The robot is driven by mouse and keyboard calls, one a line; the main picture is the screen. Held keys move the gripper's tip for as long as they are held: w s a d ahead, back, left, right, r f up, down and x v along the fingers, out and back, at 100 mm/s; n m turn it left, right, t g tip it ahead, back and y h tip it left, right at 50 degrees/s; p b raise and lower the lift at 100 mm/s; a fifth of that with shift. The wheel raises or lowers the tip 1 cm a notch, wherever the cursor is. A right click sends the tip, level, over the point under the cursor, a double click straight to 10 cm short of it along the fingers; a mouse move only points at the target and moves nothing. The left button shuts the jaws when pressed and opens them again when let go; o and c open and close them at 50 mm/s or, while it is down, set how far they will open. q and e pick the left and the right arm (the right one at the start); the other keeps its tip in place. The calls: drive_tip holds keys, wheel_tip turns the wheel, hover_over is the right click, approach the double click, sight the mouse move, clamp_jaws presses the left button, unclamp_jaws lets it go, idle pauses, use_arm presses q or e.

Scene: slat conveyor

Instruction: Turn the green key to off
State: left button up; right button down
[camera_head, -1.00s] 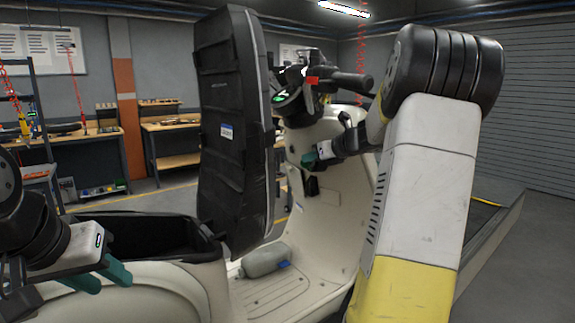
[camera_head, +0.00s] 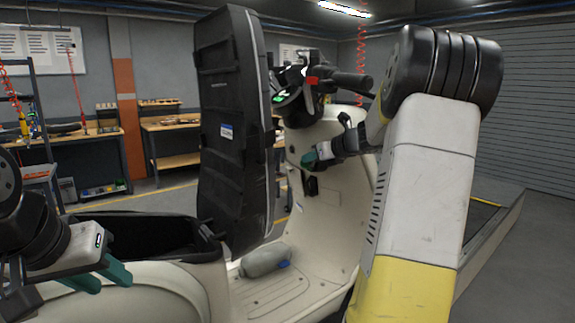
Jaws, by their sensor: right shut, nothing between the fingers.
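The cream scooter (camera_head: 332,218) stands in front of me with its seat (camera_head: 232,185) raised. I cannot make out the green key; it is hidden or too small to tell. A small green-lit display (camera_head: 287,97) shows below the handlebar. My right gripper (camera_head: 309,158) is shut and empty, its teal fingertips pointing left beside the inner face of the front shield. A small dark fitting (camera_head: 311,186) sits on the shield just below it. My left gripper (camera_head: 100,276) is open and empty at the lower left, over the rear body by the open seat compartment.
A grey bottle (camera_head: 264,262) with a blue cap lies on the footboard (camera_head: 270,294). The handlebar grip (camera_head: 351,82) juts out above my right gripper. The raised seat stands between my two grippers. Workbenches (camera_head: 170,140) stand at the back left.

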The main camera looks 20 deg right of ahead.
drive_tip(key=shift+a+f, duration=0.1)
drive_tip(key=shift+f, duration=0.9)
idle(0.9)
drive_tip(key=shift+s+r, duration=0.1)
drive_tip(key=r+v, duration=0.1)
drive_tip(key=v, duration=0.7)
drive_tip(key=shift+r, duration=0.2)
idle(0.8)
